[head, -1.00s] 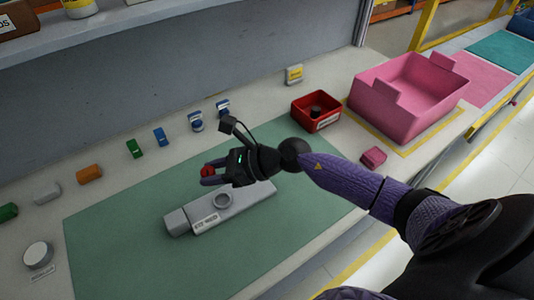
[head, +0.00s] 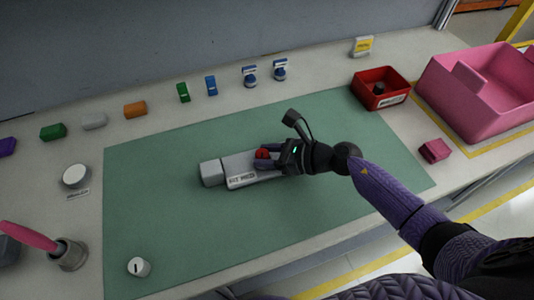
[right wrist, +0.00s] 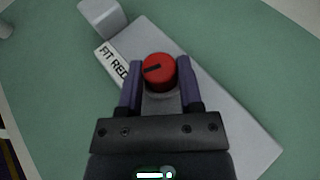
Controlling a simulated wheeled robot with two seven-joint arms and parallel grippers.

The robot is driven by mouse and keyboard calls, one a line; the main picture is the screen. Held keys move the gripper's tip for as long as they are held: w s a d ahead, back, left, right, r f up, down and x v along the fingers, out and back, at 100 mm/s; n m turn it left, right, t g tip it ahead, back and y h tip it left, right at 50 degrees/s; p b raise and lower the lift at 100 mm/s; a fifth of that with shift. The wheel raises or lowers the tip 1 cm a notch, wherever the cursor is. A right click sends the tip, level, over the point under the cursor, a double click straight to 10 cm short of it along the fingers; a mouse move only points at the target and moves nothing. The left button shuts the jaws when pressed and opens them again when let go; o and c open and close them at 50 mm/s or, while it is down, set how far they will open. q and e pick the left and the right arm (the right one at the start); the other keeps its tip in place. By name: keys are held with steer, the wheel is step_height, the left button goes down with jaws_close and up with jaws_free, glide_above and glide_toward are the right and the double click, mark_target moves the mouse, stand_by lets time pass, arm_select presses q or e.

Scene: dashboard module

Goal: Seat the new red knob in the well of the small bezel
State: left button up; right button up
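The red knob (head: 262,154), with a dark line on its top, sits between the fingertips of my right gripper (head: 268,156). The right wrist view shows the knob (right wrist: 159,71) with a purple finger close against each side. The grey module (head: 240,167) lies on the green mat, with a label reading "FIT RED" (right wrist: 112,62). The knob is over the module's bezel (right wrist: 160,105), a grey ring that shows partly below it. The knob hides the well, so I cannot tell whether it is above the well or in it. My left gripper is out of view.
A white knob (head: 139,267) lies on the mat's front left. A red bin (head: 362,94) and a pink tote (head: 450,104) stand right, with a small pink block (head: 434,150) nearby. Several coloured blocks line the back. A pink-handled tool (head: 28,236) stands at left.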

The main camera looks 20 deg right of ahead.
steer(key=o, duration=0.3)
steer(key=shift+r, duration=0.1)
steer(key=shift+s+d+r, duration=0.15)
steer(key=shift+d+r, duration=0.05)
steer(key=shift+d, duration=0.05)
steer(key=p+v, duration=0.1)
steer(key=v, duration=1)
steer(key=shift+s+d+r, duration=0.1)
steer(key=shift+r, duration=0.05)
